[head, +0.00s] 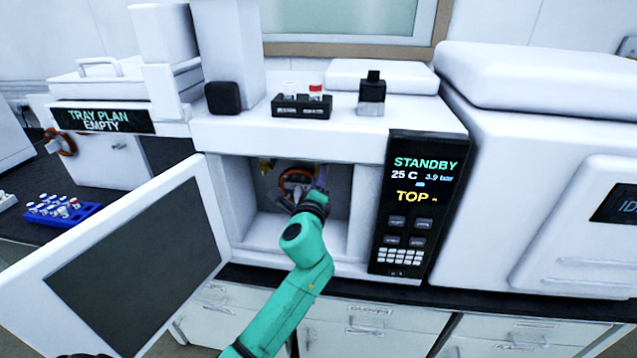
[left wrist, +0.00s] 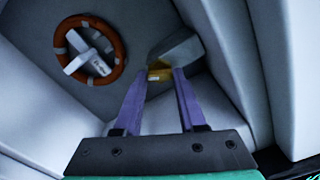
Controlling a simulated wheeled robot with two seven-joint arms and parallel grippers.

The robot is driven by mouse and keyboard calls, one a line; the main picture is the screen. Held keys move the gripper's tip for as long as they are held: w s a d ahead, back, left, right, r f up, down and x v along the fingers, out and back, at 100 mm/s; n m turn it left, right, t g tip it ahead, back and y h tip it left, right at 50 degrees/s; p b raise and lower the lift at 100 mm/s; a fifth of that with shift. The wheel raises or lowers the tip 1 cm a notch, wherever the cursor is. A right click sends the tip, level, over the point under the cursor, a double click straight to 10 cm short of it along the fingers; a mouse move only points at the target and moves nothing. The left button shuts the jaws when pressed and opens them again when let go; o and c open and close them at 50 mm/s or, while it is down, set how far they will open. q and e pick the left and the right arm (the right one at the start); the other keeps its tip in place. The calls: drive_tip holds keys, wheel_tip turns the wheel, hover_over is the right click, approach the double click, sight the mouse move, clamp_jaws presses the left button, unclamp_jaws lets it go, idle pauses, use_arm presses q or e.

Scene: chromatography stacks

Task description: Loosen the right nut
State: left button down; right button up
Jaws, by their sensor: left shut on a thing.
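My left gripper (head: 320,180) reaches into the open compartment of the middle instrument. In the left wrist view its two purple fingers (left wrist: 163,84) close in on a small yellow nut (left wrist: 158,74) beside a grey block (left wrist: 178,47). The gripper is shut on this nut, at the right of the column ring. The orange ring (left wrist: 119,60) with a white column piece (left wrist: 90,58) across it is left of the fingers on the back wall; in the head view the ring (head: 294,181) is partly hidden by my gripper. Another yellow fitting (head: 266,166) shows left of the ring. My right gripper is out of view.
The compartment door (head: 205,215) stands open to the left. A display panel (head: 420,200) reads STANDBY, 25 C, 3.9 bar and TOP. A blue vial tray (head: 62,213) lies at the left.

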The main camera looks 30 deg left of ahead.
use_arm(q)
drive_tip(key=n+b, duration=0.1)
drive_tip(key=n, duration=0.4)
drive_tip(key=shift+n+b, duration=0.3)
idle(0.4)
drive_tip(key=shift+c, duration=2.4)
unclamp_jaws()
drive_tip(key=b+v, duration=0.2)
drive_tip(key=v, duration=1.2)
drive_tip(key=shift+s+b, duration=0.3)
drive_tip(key=shift+b, duration=0.1)
